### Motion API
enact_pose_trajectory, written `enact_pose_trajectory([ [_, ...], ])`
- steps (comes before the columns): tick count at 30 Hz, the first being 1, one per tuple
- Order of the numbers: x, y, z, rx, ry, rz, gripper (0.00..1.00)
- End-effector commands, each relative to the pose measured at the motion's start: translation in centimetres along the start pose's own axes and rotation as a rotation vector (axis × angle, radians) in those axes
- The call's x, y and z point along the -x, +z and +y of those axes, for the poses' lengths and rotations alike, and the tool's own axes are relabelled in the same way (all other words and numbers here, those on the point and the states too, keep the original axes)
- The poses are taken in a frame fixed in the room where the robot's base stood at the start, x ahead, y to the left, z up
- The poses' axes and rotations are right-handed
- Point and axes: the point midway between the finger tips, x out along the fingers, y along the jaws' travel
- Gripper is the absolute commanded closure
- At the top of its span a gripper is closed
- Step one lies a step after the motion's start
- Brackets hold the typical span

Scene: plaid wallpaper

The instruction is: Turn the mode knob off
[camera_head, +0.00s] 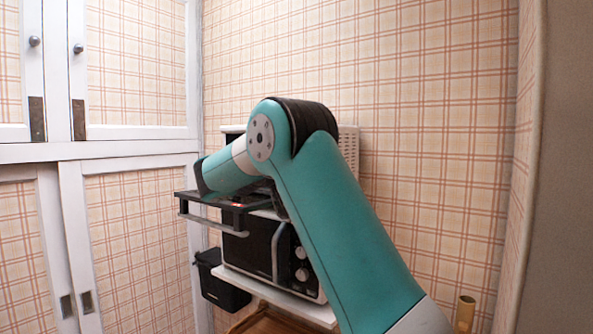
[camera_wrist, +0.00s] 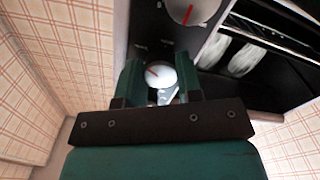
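The appliance (camera_head: 249,249) is a white oven with a dark door and a handle, and two round pale knobs on its right panel. The upper knob (camera_head: 300,252) and the lower knob (camera_head: 302,275) show in the head view. In the wrist view, one white knob (camera_wrist: 163,78) with a red mark sits between the fingers of my gripper (camera_wrist: 160,64). The fingers are spread, one on each side of it; I cannot tell whether they touch it. A second knob (camera_wrist: 188,9) with a red pointer is at the top edge.
The oven stands on a white shelf (camera_head: 296,304). A black bin (camera_head: 222,284) is at its left. White cupboard doors (camera_head: 125,225) stand at the left and a plaid wall (camera_head: 440,130) is behind. In the wrist view, two pale blurry shapes (camera_wrist: 240,55) lie beside dark rails.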

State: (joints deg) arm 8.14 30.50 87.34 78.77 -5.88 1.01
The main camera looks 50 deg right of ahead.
Motion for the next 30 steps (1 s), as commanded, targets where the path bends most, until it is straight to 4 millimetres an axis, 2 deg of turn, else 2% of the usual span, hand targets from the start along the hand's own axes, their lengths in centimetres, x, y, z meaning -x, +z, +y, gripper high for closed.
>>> enact_pose_trajectory([
  [2,-0.47,0.05,0.10,-0.001,0.002,-0.001,0.90],
  [14,-0.11,-0.17,0.14,0.094,0.000,0.000,0.90],
  [30,-0.07,-0.48,0.34,0.566,0.000,0.001,0.90],
])
